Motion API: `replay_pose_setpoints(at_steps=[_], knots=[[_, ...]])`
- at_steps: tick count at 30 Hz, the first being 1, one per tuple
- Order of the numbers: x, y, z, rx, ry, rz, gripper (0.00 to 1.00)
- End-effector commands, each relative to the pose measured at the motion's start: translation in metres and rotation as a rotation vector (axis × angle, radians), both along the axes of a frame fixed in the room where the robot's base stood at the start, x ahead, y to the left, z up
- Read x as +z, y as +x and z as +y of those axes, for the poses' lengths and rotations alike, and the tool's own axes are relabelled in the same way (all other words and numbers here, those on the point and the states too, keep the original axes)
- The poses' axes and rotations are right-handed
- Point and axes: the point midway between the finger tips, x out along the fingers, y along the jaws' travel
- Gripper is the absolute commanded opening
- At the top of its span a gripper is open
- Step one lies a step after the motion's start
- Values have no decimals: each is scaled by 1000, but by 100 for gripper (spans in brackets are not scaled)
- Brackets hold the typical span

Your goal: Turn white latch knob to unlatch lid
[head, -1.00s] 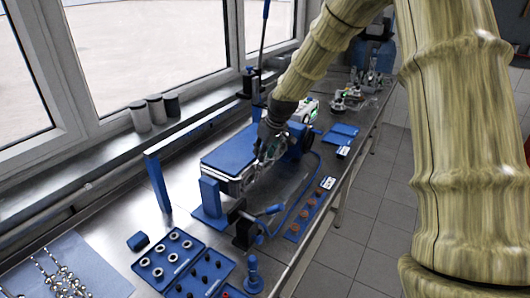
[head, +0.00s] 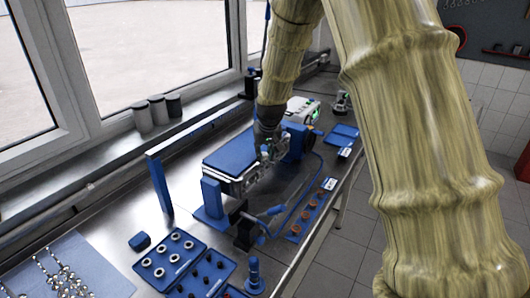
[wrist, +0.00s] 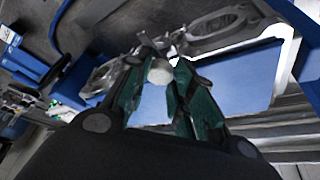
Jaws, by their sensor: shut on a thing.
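The engine unit with its blue lid (head: 232,152) sits on the metal bench, and the lid lies flat on top. The white latch knob (wrist: 160,71) shows in the wrist view as a round white end between my fingertips. My gripper (wrist: 158,82) has its green-padded fingers closed around the knob. In the head view my gripper (head: 268,150) is at the right side of the lid, and the knob there is too small to make out. The blue lid also shows behind the fingers in the wrist view (wrist: 230,85).
A blue tray with metal rings (head: 168,255) and a blue tray with dark parts (head: 207,275) lie in front. A blue upright post (head: 159,185) stands left of the unit. A strip with copper-coloured pieces (head: 305,220) lies along the bench's right edge.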

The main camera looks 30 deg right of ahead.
Motion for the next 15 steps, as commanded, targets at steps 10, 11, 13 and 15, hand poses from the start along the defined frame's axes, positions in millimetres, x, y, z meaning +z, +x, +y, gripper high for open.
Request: replay_pose_setpoints(at_steps=[10,11,13,15], knots=[[2,2,-1,-1,-1,-6,33],[2,2,-1,-1,-1,-6,39],[1,2,-1,-1,-1,-5,47],[1,1,0,-1,-1,-4,47]])
